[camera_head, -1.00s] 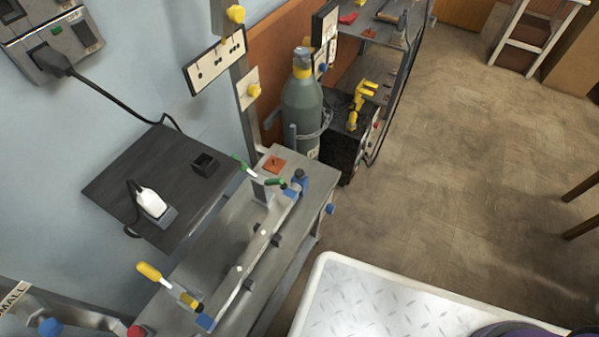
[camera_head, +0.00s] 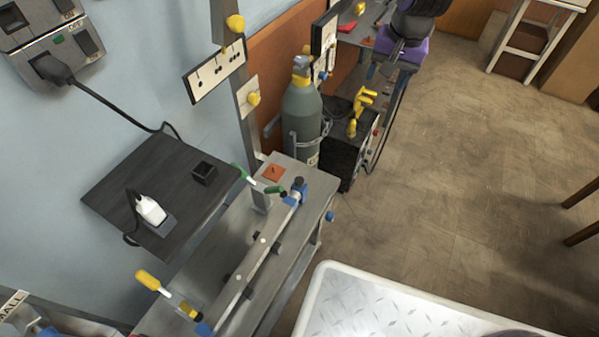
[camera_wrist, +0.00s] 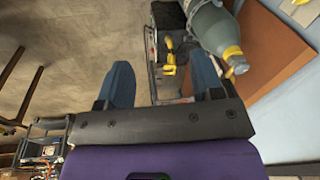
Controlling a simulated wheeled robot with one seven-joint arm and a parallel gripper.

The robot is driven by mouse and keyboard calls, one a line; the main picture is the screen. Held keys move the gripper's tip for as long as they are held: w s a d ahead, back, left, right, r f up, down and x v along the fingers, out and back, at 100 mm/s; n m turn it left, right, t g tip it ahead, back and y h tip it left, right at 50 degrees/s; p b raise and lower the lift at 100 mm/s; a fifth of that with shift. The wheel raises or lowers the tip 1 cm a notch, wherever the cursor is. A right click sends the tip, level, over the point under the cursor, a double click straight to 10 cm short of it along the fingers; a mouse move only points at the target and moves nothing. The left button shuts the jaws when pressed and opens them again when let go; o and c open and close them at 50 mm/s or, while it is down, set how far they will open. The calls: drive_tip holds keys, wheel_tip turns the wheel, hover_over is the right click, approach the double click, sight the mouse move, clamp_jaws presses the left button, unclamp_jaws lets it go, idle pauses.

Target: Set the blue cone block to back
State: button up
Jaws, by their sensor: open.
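I cannot make out for sure which thing is the blue cone block. Small blue parts show in the head view: a blue block (camera_head: 299,191) at the far end of the long metal bar (camera_head: 245,275), a blue knob (camera_head: 330,216) on the bench's right side, and a blue piece (camera_head: 323,75) by the upright panel. My gripper (camera_wrist: 162,82) shows in the wrist view with its two blue fingers spread and nothing between them. In the head view my purple and black arm is at the top, over the back shelf, and its fingertips are hidden.
A grey gas cylinder (camera_head: 300,105) stands beyond the bench (camera_head: 190,310), beside a black machine (camera_head: 342,145) with a yellow torch (camera_head: 358,105). A dark wall shelf (camera_head: 110,190) is at left. A white-rimmed plate (camera_head: 400,300) is in front. The floor (camera_head: 450,180) at right is open.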

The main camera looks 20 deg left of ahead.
drive_tip(key=s+a+f, duration=0.2)
drive_tip(key=a+f, duration=0.8)
drive_tip(key=f, duration=0.3)
drive_tip(key=g+h, duration=0.1)
drive_tip(key=h, duration=0.1)
approach(299, 180)
drive_tip(key=shift+n, duration=0.3)
wheel_tip(299, 180, down, 10)
drive_tip(key=shift+d+f, duration=0.1)
drive_tip(key=shift+d, duration=0.05)
